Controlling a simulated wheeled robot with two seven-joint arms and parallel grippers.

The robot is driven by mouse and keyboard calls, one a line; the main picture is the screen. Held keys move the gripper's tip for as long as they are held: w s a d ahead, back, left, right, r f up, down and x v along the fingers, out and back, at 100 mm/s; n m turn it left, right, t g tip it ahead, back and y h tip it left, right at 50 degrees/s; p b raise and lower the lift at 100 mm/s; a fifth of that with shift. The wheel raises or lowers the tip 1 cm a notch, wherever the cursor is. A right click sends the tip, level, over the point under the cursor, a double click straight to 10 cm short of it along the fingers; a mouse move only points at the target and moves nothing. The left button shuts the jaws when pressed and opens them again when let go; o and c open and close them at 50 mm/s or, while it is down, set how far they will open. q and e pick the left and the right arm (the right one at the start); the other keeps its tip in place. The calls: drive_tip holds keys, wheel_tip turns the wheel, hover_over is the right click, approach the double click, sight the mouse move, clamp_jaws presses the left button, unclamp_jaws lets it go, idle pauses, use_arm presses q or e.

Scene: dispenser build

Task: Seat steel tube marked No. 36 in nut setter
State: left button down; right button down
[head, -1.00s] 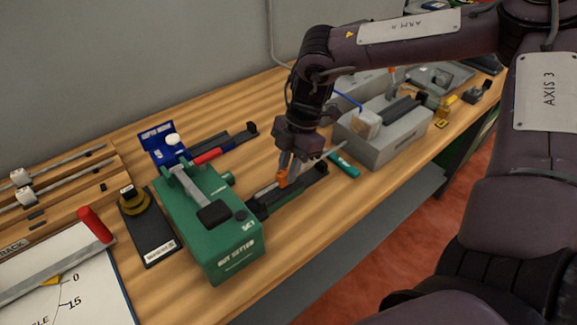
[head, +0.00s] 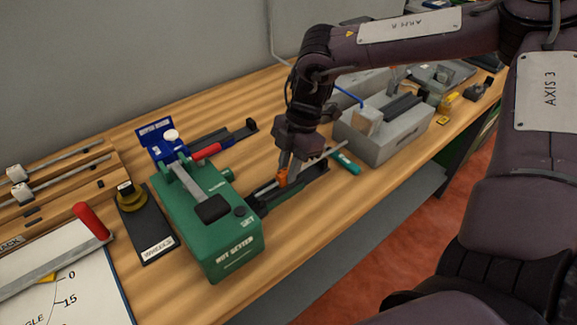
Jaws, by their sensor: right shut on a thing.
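The green nut setter (head: 232,250) stands on the bench left of centre, with a red-handled lever on top. A dark rail (head: 312,184) reaches out from its right side. My right gripper (head: 283,178), with orange fingertips, is shut on a thin grey tube (head: 325,156), low over this rail. The tube sticks out to the right of the fingers and slants slightly upward that way. Its left end is hidden by the fingers and rail, and I cannot tell whether it touches the nut setter. No number is readable on it. My left gripper is not in view.
A grey box-like machine (head: 405,142) stands right of the gripper, with a teal piece (head: 346,162) on the bench before it. A wheel holder (head: 155,250) and a red-handled angle board (head: 82,285) lie left. The front bench strip is clear.

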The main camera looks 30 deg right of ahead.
sight(271, 186)
drive_tip(key=shift+a, duration=0.15)
drive_tip(key=shift+s+a+b, duration=0.15)
drive_tip(key=shift+a+b, duration=1.05)
drive_tip(key=shift+a, duration=0.7)
drive_tip(key=c, duration=1.2)
unclamp_jaws()
drive_tip(key=shift+o, duration=0.3)
drive_tip(key=shift+o, duration=1.2)
drive_tip(key=shift+r+p, duration=2)
drive_tip(key=shift+r, duration=1.55)
